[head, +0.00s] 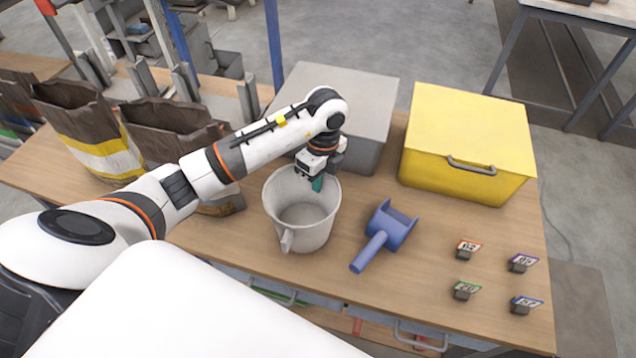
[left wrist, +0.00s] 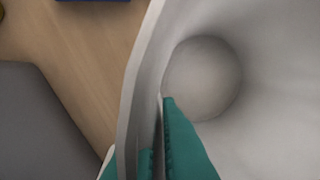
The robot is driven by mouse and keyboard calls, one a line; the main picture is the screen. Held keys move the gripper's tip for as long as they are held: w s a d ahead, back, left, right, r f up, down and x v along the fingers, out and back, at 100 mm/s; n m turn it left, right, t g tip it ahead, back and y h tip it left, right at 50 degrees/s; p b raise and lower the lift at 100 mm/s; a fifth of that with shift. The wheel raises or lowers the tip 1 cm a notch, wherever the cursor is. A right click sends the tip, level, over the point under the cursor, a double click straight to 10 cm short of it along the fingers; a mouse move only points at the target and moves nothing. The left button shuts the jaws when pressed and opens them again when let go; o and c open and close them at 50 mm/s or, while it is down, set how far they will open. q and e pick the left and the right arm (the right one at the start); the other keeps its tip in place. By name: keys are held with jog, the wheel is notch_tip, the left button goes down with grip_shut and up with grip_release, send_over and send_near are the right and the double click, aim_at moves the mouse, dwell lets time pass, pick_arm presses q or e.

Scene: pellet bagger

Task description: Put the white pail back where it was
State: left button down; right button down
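The white pail (head: 313,232) stands upright near the middle of the wooden table, with its mouth up and its handle toward me. It looks empty. My left gripper (head: 317,183) is at the far right of its rim, pointing down. In the left wrist view, the teal fingers (left wrist: 165,150) straddle the wall of the pail (left wrist: 270,120), one inside and one outside, and look closed on it. Whether the pail's base touches the table is hard to tell. My right gripper is not in view.
A blue scoop (head: 388,232) lies right of the pail. A grey box (head: 345,95) and a yellow lidded box (head: 470,135) stand behind. Brown bags (head: 90,125) stand at left. Several small labelled tags (head: 466,249) sit at the right. Bare tabletop lies in front of the yellow box.

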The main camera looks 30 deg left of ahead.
pick_arm(q)
jog(key=shift+f, duration=1)
jog(key=c, duration=1.6)
grip_release()
jog(key=shift+f, duration=0.1)
jog(key=r, duration=0.4)
jog(key=w+r, duration=0.1)
jog(key=r, duration=0.7)
jog(key=shift+w+d+r, duration=0.1)
jog(key=shift+w+d, duration=0.05)
